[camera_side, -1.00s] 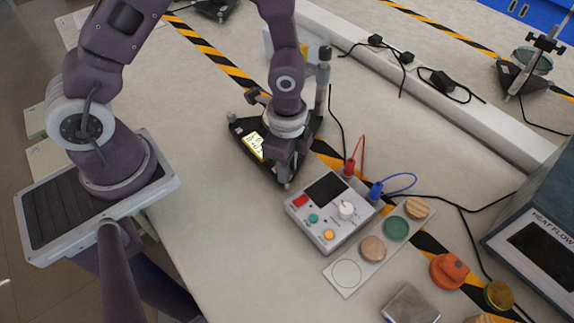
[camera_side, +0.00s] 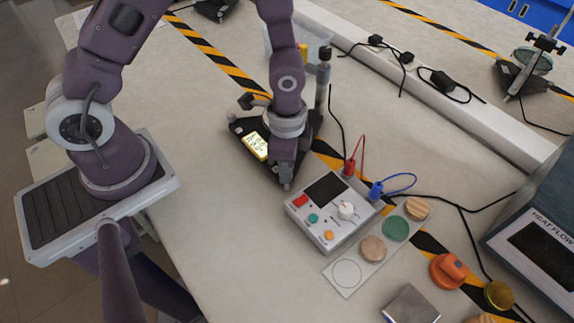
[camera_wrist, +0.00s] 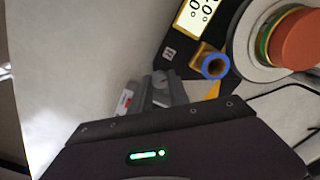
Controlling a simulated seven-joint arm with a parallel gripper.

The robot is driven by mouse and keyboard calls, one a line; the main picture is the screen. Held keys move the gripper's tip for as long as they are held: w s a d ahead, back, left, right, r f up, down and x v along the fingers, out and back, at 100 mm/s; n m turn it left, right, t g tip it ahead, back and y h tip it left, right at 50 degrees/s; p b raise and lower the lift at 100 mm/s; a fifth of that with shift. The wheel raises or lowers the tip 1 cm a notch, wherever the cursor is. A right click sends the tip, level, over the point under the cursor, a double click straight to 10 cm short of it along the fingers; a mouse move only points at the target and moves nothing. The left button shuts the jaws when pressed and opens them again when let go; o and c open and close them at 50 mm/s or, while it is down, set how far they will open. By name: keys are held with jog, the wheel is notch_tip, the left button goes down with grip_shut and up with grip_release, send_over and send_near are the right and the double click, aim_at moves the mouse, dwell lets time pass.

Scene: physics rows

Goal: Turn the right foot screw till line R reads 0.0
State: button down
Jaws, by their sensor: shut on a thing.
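A black three-cornered base (camera_side: 238,126) stands on the bench under my arm. Its lit display (camera_side: 256,146) faces up, with small dark figures I cannot read in the side view. Part of the display (camera_wrist: 197,14) shows in the wrist view, cut off by the top edge, so line R cannot be read. My gripper (camera_side: 286,180) points down at the base's near corner. In the wrist view my gripper (camera_wrist: 158,92) is shut on a grey foot screw (camera_wrist: 160,78), which the fingers mostly hide.
A blue-ringed round fitting (camera_wrist: 214,66) and an orange-red disc (camera_wrist: 298,40) are beside the screw. A control box (camera_side: 330,210) with red and blue plugs stands close to the right. A dark upright post (camera_side: 322,85) rises behind my gripper. Bare bench lies left and in front.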

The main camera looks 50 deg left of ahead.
jog(key=c, duration=1.3)
grip_release()
jog(key=shift+o, duration=0.2)
notch_tip(320, 180, up, 7)
jog(key=shift+r, duration=0.1)
jog(key=s+a+r+n+t, duration=0.2)
jog(key=a+r+n, duration=0.25)
jog(key=r, duration=0.65)
jog(key=s+a+r+n+t, duration=0.2)
jog(key=s+r+n, duration=0.3)
jog(key=s+r, duration=0.5)
jog(key=shift+s+a+t, duration=0.15)
jog(key=shift+s+t, duration=0.3)
jog(key=shift+t, duration=0.35)
jog(key=shift+n, duration=0.25)
